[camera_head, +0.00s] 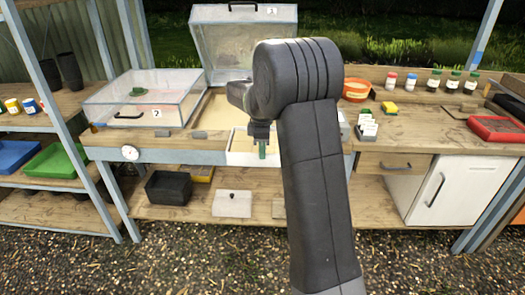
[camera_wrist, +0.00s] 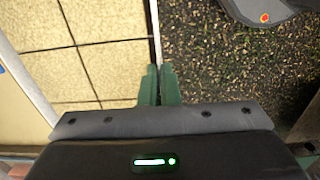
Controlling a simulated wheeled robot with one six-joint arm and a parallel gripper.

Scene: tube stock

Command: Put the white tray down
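The white tray (camera_head: 240,158) shows in the head view at the front edge of the bench, partly hidden behind my arm. Its pale floor, marked off in squares by dark lines, fills the left of the wrist view (camera_wrist: 95,70). My gripper (camera_head: 262,150) points down at the tray's front wall. In the wrist view the green fingers (camera_wrist: 158,72) are closed together on the thin white rim, with gravel beyond it. I cannot tell whether the tray touches the bench.
A clear lidded box marked 2 (camera_head: 145,97) stands left on the bench (camera_head: 200,142). A raised clear lid (camera_head: 243,40) is behind. White labels (camera_head: 368,127), an orange bowl (camera_head: 356,90), several jars (camera_head: 452,82) and a red tray (camera_head: 497,129) are right. A black crate (camera_head: 168,187) sits below.

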